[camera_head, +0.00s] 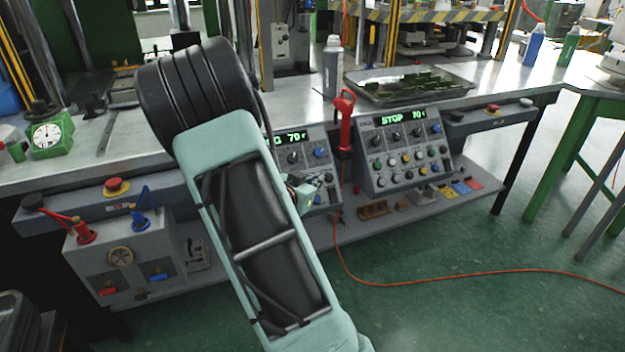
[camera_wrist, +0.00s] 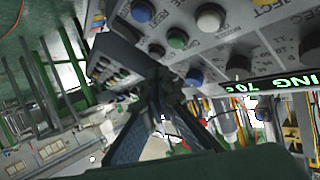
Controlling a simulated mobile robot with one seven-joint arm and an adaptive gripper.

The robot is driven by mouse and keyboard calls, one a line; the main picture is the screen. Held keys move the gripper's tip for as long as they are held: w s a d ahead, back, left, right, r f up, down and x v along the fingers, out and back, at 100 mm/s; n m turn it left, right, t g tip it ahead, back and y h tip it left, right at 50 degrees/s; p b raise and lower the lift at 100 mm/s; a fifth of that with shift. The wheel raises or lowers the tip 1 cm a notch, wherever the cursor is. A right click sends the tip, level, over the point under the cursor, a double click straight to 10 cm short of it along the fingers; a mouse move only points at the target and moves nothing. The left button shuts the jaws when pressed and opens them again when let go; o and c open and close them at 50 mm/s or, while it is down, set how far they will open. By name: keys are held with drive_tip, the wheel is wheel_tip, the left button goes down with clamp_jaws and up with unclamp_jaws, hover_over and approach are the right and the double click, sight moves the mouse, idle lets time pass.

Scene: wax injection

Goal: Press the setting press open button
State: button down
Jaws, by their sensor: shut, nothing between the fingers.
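The left control panel (camera_head: 290,146) has a green display ending in "G 70", partly hidden by my arm. In the wrist view the near panel (camera_wrist: 235,50) is tilted, with a display (camera_wrist: 282,84) ending in "ING 70". I cannot read which button is the open one. My gripper (camera_wrist: 160,78) is shut and empty, its tips near the lower buttons; contact cannot be told. In the head view, part of my gripper (camera_head: 306,192) shows at the left panel.
A second panel (camera_head: 402,150) reading "STOP 70" stands to the right. A red-handled tool (camera_head: 345,120) stands between the panels. A metal tray (camera_head: 410,84) and a grey bottle (camera_head: 333,68) are on the bench. An orange cable (camera_head: 450,277) crosses the green floor.

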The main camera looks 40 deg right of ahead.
drive_tip(key=shift+s+a+r+p, duration=0.25)
drive_tip(key=shift+s+r+p, duration=0.2)
drive_tip(key=shift+s+r, duration=0.55)
